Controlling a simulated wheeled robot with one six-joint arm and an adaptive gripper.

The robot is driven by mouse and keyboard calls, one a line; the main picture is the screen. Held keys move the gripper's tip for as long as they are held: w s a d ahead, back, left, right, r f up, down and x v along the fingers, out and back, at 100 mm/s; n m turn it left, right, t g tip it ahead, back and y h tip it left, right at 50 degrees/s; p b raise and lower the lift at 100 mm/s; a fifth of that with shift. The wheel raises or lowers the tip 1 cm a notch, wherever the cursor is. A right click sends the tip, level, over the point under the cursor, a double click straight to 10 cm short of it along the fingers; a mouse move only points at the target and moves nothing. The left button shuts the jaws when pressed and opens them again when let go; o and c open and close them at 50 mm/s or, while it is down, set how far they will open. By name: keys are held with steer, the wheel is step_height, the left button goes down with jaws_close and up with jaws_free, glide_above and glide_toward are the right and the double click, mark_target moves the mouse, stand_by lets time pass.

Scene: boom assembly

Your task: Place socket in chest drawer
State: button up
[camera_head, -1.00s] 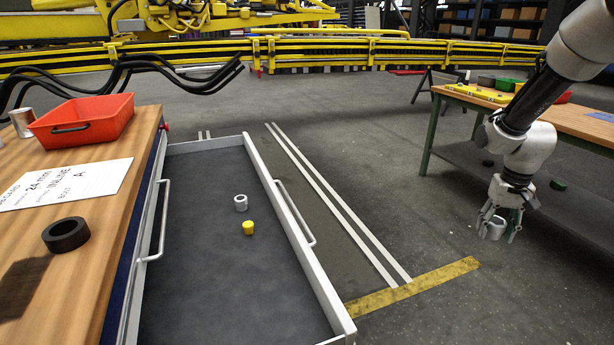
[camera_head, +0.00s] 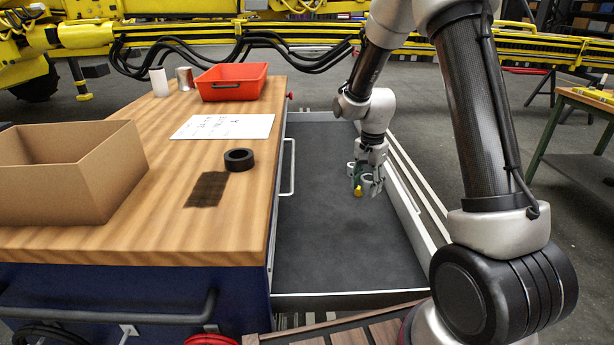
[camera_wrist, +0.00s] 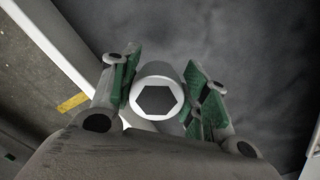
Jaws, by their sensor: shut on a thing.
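My gripper (camera_head: 368,184) is inside the open drawer (camera_head: 335,245), near its far right part. It is shut on a silver socket (camera_wrist: 158,80), whose dark hex opening faces the camera in the wrist view. The green-padded fingers (camera_wrist: 160,95) are on both sides of it. Part of a pale round thing shows behind the held socket in the wrist view. I cannot tell whether the held socket touches the drawer floor.
The wooden chest top (camera_head: 150,225) to the left bears an open cardboard box (camera_head: 70,180), a red bin (camera_head: 232,85), a card (camera_head: 222,127), a black ring (camera_head: 239,160) and two cylinders. The drawer's near half is clear. A workbench (camera_head: 590,105) stands at right.

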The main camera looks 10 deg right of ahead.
mark_target(363, 220)
steer(key=m, duration=0.2)
steer(key=shift+w+d+f+m, duration=0.1)
steer(key=shift+d+f+m, duration=0.1)
steer(key=shift+m, duration=0.1)
steer(key=m, duration=0.2)
steer(key=shift+d+f+m, duration=0.15)
steer(key=shift+d+m, duration=0.2)
steer(key=shift+m, duration=0.05)
steer(key=shift+a, duration=0.4)
steer(key=shift+a+f+m, duration=0.1)
steer(key=shift+f+m, duration=0.15)
steer(key=shift+m, duration=0.05)
steer(key=f, duration=0.9)
steer(key=shift+d+f, duration=0.2)
steer(key=shift+f, duration=0.05)
steer(key=shift+f, duration=0.1)
steer(key=o, duration=1.1)
